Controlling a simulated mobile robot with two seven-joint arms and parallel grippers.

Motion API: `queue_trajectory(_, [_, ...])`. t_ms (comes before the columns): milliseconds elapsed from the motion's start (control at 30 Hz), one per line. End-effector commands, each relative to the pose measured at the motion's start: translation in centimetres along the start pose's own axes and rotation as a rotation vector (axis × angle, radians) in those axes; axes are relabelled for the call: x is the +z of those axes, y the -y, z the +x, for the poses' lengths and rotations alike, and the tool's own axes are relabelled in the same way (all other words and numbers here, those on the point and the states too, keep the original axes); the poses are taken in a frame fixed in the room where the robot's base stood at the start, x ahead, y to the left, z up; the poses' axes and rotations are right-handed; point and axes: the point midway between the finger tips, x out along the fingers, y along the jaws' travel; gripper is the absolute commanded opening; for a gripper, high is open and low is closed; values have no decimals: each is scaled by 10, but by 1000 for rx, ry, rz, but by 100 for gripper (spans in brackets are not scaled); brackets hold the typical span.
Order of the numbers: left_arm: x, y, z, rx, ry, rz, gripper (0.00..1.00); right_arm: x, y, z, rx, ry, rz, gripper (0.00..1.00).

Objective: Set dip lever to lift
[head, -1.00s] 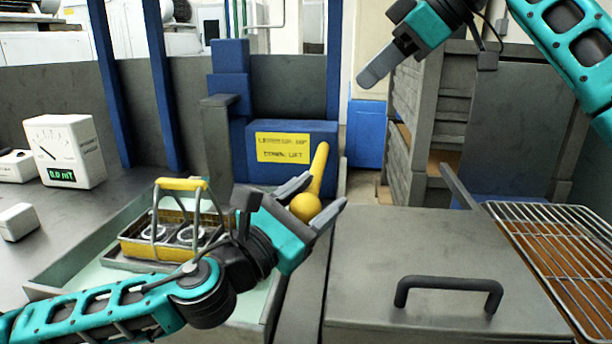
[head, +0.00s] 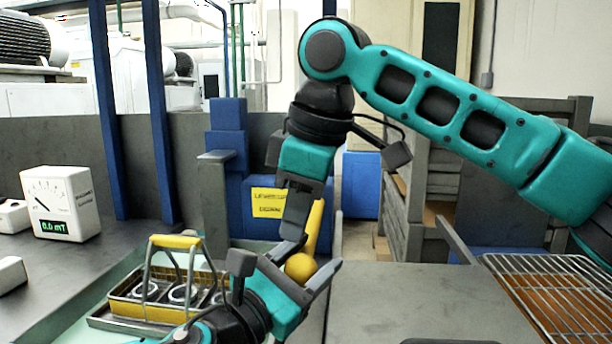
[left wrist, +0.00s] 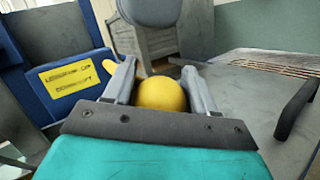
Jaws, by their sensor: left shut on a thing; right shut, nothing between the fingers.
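The dip lever (head: 315,222) is a yellow rod with a round yellow knob (head: 299,267) at its near, lower end. It stands in front of a blue housing with a yellow label (head: 269,203). My left gripper (head: 307,265) is shut on the knob, with one finger on each side; the knob (left wrist: 161,95) also shows between the fingers in the left wrist view. My right gripper (head: 292,232) hangs shut and empty just above the knob, pointing down and partly covering the housing and label. I cannot tell if it touches the lever or the left fingers.
A wire basket with a yellow handle (head: 175,241) holds metal rings at the left. A white meter (head: 62,204) stands behind it. A grey lid (head: 430,300) lies right of the lever, and a wire rack (head: 535,285) is farther right.

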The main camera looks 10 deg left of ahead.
Motion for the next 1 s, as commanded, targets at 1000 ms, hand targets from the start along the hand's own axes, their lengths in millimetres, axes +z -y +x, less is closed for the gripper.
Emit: queue_trajectory(1000, [-4, -3, 0, 8, -10, -7, 2, 19, -3, 55, 53, -2, -14, 0])
